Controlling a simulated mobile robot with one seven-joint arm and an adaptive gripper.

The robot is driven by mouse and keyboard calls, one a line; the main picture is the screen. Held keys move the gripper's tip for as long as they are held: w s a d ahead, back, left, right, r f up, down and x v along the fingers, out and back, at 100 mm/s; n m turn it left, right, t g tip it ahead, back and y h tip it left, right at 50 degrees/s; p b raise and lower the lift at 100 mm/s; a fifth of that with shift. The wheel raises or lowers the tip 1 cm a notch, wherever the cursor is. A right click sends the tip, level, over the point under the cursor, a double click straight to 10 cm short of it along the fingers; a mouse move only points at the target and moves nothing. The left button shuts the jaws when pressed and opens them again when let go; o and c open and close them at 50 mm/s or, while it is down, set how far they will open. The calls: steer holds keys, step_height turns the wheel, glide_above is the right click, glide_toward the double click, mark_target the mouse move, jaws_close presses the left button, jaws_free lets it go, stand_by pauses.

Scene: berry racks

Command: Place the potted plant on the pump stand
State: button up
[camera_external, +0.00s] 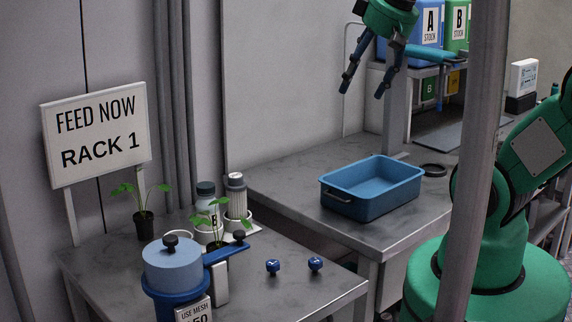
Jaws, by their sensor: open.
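A potted plant (143,225), a small black pot with green leaves, stands upright at the back left of the near table, before the sign. A second leafy plant (218,226) shows among the items right of the blue lidded pot; its base is partly hidden. I cannot tell for sure which item is the pump stand. A white holder (240,231) carries two bottles, one dark-capped (205,190) and one grey-capped (236,183). My gripper (362,93) is open and empty, pointing down, high up and well to the right of both plants.
A blue lidded pot (173,265) with a handle stands at the near table's front. Two small blue knobs (294,266) lie to its right. A blue bin (371,187) sits on the farther table. A "FEED NOW RACK 1" sign (98,133) stands at left. A grey post (475,160) crosses the view.

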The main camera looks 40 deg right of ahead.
steer(key=shift+s+d+r+m, duration=0.15)
steer(key=shift+s+d+m, duration=0.1)
steer(key=shift+s, duration=0.35)
steer(key=shift+s+d+r+m, duration=0.15)
steer(key=shift+s+d, duration=0.1)
steer(key=shift+s, duration=0.3)
stand_by(0.5)
